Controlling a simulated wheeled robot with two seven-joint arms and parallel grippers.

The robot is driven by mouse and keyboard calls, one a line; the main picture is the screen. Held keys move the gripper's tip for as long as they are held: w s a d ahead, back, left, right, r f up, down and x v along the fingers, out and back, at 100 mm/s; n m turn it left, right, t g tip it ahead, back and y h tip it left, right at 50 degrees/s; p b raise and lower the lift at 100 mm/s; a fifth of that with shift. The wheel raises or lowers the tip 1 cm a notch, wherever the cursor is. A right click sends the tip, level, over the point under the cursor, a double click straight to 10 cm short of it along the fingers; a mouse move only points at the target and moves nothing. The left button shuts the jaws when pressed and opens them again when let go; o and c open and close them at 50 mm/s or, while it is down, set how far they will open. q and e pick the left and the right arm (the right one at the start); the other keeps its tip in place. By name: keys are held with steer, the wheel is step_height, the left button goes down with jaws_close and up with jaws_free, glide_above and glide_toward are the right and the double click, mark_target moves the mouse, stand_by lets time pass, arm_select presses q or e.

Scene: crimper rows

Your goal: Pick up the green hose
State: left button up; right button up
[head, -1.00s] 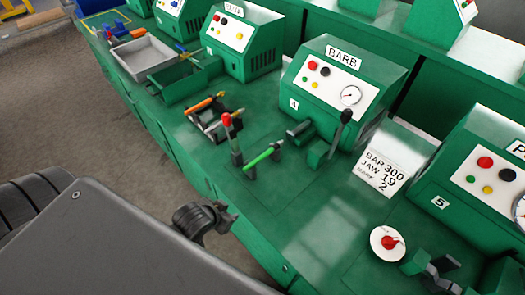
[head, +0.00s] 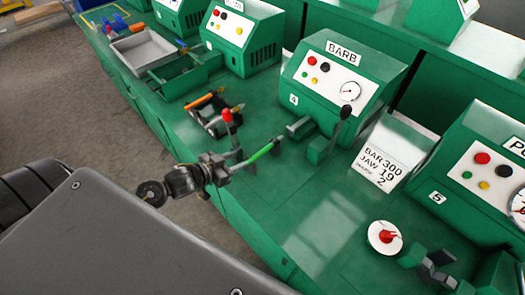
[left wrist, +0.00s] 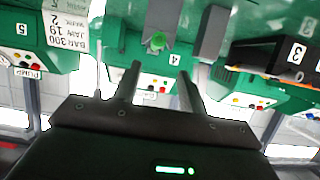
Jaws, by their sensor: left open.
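The green hose (head: 262,150) is a short bright green rod, tilted, between a dark upright at its far right end and my left gripper. My left gripper (head: 228,167) is open and stands just off the hose's near end, at the front edge of the bench. I see nothing held between the fingers. Whether a finger touches the hose cannot be told. My right gripper is not in view.
A dark rack (head: 215,120) with tools lies to the left. The bench right of the hose (head: 290,205) is clear.

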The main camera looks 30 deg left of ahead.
mark_target(259, 153)
arm_select(q)
steer(key=x, duration=0.4)
steer(key=shift+w+d+f+p, duration=0.1)
steer(key=shift+w+d+p, duration=0.05)
steer(key=shift+w+p, duration=0.2)
steer(key=shift+w+d+p, duration=0.25)
steer(key=shift+p, duration=0.1)
steer(key=x, duration=0.2)
steer(key=p+x, duration=0.1)
steer(key=shift+w+d+f, duration=0.15)
steer(key=shift+w+d, duration=0.1)
steer(key=shift+d, duration=0.1)
steer(key=shift+w+d+f, duration=0.1)
steer(key=shift+w+f, duration=0.15)
steer(key=shift+w, duration=0.05)
steer(key=shift+s, duration=0.1)
jaws_close()
